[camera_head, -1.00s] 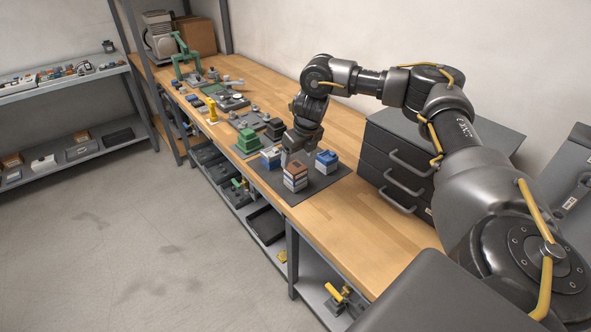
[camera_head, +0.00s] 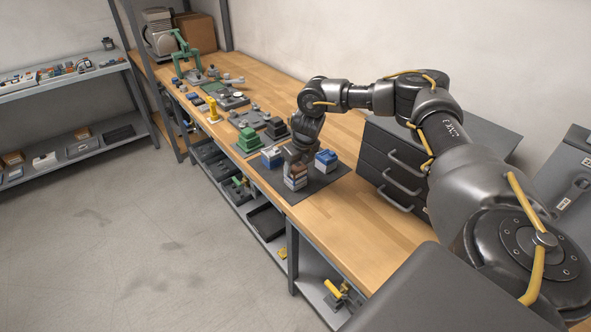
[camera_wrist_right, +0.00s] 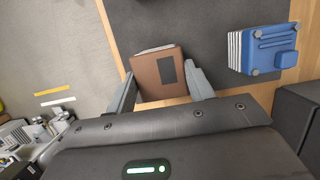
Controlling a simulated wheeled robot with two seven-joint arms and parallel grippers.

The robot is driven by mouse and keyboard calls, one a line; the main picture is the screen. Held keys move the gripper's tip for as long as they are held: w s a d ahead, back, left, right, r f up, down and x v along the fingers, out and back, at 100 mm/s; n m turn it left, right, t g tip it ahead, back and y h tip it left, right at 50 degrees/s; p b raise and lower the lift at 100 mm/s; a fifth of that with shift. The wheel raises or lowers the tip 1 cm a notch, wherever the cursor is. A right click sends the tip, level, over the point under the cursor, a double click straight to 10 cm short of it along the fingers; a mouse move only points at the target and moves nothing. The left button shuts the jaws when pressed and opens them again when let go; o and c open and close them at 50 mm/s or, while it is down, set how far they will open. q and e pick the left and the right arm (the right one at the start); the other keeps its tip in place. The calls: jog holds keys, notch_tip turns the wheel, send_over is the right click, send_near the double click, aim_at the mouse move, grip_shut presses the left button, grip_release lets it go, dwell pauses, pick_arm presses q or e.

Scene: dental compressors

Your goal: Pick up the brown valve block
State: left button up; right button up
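The brown valve block (camera_head: 296,172) tops a small stack with white and blue layers on the dark mat (camera_head: 325,180). It also shows in the right wrist view (camera_wrist_right: 160,76), with a dark rectangle on its top face. My right gripper (camera_head: 298,156) points down right at the block and partly hides it in the head view. In the right wrist view its fingers (camera_wrist_right: 163,88) are apart, one on each side of the block. The fingers look close to its sides; contact is not clear. My left gripper is not in view.
Green blocks (camera_head: 249,139) lie farther along the bench. A dark drawer cabinet (camera_head: 392,170) stands to the right.

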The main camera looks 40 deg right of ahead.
aim_at(295, 168)
jog(key=c, duration=0.4)
jog(key=shift+c, duration=0.2)
jog(key=shift+r+b, duration=0.4)
jog(key=shift+r, duration=0.05)
jog(key=r, duration=0.1)
jog(key=r+b, duration=0.1)
jog(key=r, duration=0.1)
jog(key=shift+s+a, duration=0.15)
jog(key=shift+a, duration=0.15)
jog(key=s+a+r+b, duration=0.1)
jog(key=s+a+r, duration=0.8)
jog(key=a, duration=0.1)
jog(key=shift+s, duration=0.15)
